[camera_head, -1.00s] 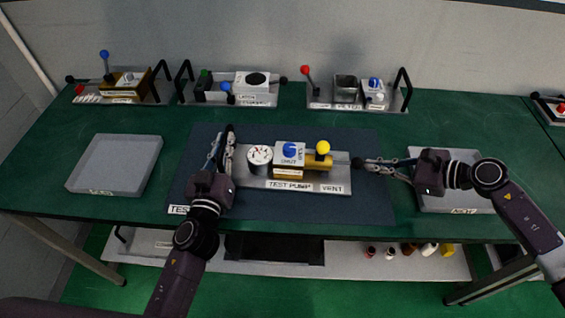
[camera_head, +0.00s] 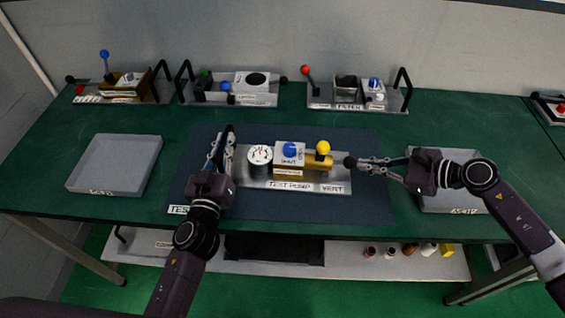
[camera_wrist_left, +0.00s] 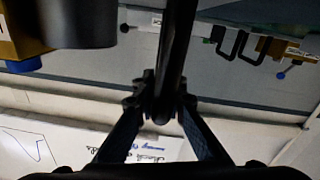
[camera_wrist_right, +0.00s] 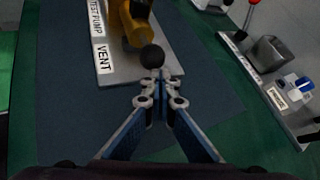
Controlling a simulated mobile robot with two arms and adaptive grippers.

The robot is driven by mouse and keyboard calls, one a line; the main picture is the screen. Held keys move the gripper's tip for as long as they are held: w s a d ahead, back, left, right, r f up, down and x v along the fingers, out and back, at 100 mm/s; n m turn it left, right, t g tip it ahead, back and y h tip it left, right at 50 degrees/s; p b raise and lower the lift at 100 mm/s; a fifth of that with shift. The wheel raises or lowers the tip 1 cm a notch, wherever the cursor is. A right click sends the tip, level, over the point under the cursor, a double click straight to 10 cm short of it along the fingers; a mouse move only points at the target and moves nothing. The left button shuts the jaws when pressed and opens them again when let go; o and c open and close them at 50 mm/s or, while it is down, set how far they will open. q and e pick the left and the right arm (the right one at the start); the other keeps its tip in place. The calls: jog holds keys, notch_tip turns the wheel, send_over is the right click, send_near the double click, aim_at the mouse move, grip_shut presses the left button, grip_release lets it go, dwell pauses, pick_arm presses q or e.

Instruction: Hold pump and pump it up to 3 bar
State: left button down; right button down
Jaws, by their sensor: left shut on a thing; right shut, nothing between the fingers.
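The test pump (camera_head: 300,184) is a grey plate on the dark mat, with a white-faced gauge (camera_head: 260,156), a brass cylinder (camera_head: 318,162), a blue knob (camera_head: 290,149) and a yellow knob (camera_head: 323,147). The gauge needle is too small to read. My left gripper (camera_head: 226,142) is shut on the black handle at the plate's left end; the handle bar (camera_wrist_left: 178,40) runs between its fingers in the left wrist view. My right gripper (camera_head: 361,161) is shut and empty, its tips against or very close to the black plunger ball (camera_wrist_right: 151,56) at the cylinder's right end.
A grey tray (camera_head: 75,182) stands at left and another (camera_head: 440,204) lies under my right arm. Three other fixtures line the back, including one with a red-knobbed lever (camera_head: 305,70). Green table is clear between them and the mat (camera_head: 350,208).

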pick_arm(q)
jog(key=shift+d+f, duration=0.2)
jog(key=shift+f, duration=0.15)
pick_arm(e)
jog(key=shift+a, duration=0.85)
pick_arm(q)
jog(key=shift+a, duration=0.1)
pick_arm(e)
jog(key=shift+s+d, duration=0.1)
jog(key=shift+d, duration=2.9)
jog(key=shift+a, duration=0.5)
jog(key=shift+d, duration=0.45)
